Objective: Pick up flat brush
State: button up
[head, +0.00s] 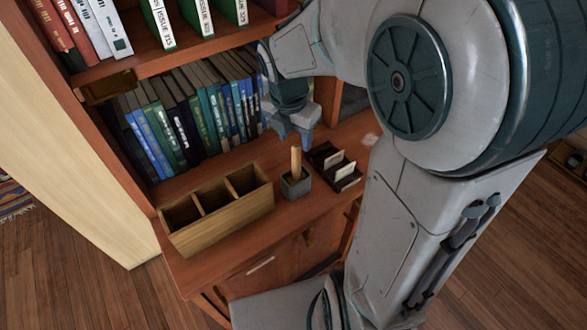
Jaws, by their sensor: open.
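A tan, flat wooden handle (296,160) stands upright in a small dark grey pot (294,185) on the wooden cabinet top. It looks like the flat brush; its lower end is hidden in the pot. My gripper (295,143) is open, pointing down, with its fingertips close to the top of the handle. Whether the handle's tip is between the fingers or just in front of them I cannot tell. The fingers do not grip it.
A wooden three-compartment box (222,220) stands left of the pot. A small dark organizer (340,178) with pale cards stands to its right. A row of books (190,130) fills the shelf behind, under an upper shelf (200,48). The cabinet top's front edge (290,222) is clear.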

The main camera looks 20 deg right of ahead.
aim_at(296, 146)
jog(key=shift+w+d+f, duration=0.15)
jog(key=shift+w+f, duration=0.1)
jog(key=shift+f, duration=1)
jog(key=shift+w+d+f, duration=0.2)
jog(key=shift+f, duration=1)
jog(key=shift+w+d+f, duration=0.15)
jog(key=shift+w+f, duration=0.1)
jog(key=shift+f, duration=1)
grip_shut()
